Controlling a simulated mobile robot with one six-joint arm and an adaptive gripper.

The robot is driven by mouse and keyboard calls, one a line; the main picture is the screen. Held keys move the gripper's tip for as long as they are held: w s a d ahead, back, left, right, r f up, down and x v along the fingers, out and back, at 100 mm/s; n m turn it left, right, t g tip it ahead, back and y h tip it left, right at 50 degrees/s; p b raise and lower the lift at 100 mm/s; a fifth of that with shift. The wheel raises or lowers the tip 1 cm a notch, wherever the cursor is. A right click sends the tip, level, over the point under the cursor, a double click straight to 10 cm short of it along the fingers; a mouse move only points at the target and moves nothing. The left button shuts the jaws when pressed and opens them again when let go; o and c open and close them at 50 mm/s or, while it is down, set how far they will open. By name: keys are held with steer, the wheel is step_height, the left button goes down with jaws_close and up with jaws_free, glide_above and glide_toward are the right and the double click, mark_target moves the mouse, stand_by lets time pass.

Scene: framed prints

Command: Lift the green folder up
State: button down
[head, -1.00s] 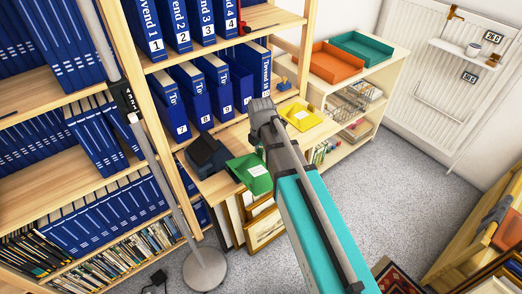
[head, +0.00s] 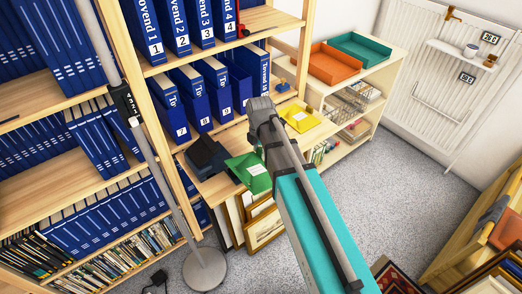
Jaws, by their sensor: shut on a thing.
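The green folder (head: 249,173) is at the front edge of the lower wooden shelf, tilted, with a pale label on its face. My gripper (head: 262,153) is at the folder's upper right side and shut on it. My grey wrist and turquoise arm link hide most of the fingers and the folder's right edge. I cannot tell whether the folder is clear of the shelf.
A dark box (head: 207,156) stands close left of the folder, and a yellow tray (head: 299,118) lies to the right. Blue binders (head: 193,100) stand behind. Framed prints (head: 264,228) lean below. A lamp pole (head: 172,193) rises at left.

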steer(key=shift+r+p, duration=1.95)
steer(key=shift+r, duration=0.15)
steer(key=shift+r+p, duration=0.25)
steer(key=shift+p, duration=0.05)
